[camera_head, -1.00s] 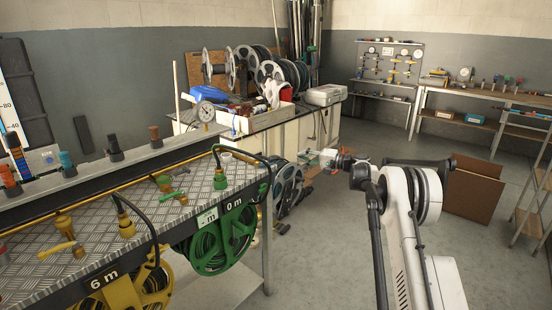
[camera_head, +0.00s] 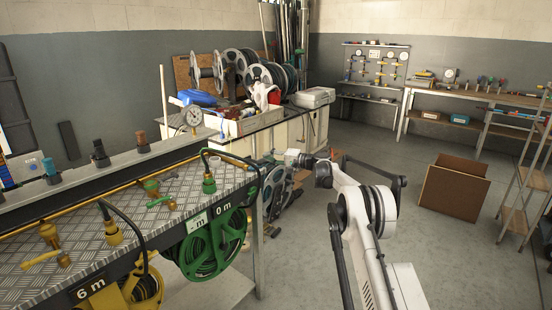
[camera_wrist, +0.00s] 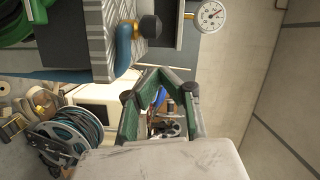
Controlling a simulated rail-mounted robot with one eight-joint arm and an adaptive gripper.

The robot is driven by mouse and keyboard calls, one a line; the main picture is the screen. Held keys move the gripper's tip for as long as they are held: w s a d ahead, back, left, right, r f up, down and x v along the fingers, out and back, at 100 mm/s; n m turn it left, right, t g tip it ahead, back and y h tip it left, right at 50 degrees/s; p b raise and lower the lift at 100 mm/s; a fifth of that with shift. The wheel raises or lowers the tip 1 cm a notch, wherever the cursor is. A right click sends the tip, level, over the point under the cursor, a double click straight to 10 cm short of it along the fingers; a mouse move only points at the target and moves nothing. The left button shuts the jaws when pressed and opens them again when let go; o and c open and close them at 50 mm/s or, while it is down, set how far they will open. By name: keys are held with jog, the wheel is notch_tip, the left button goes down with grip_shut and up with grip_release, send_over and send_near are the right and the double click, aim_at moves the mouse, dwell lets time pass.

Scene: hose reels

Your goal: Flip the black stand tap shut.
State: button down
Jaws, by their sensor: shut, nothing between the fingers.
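Several small stand taps line the rail behind the chequered-plate bench in the head view. My gripper (camera_head: 292,157) is beyond the bench's right end, apart from these taps. In the wrist view my gripper (camera_wrist: 163,72) has its green fingers closed together, empty. A black knob (camera_wrist: 148,27) beside a blue curved part shows above the fingertips; whether it is the tap is unclear.
The pressure gauge (camera_head: 193,116) stands at the rail's right end. Green (camera_head: 207,245) and yellow (camera_head: 140,290) hose reels hang under the bench front. A cluttered workbench (camera_head: 285,135) with reels stands behind my gripper. A cardboard box (camera_head: 453,190) is on the floor right. Floor between is clear.

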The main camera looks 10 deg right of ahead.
aim_at(253, 162)
jog(key=shift+s+a+f, duration=0.25)
jog(key=shift+s+a, duration=0.9)
jog(key=shift+a, duration=0.1)
jog(key=shift+s+d, duration=0.15)
jog(key=shift+d, duration=0.05)
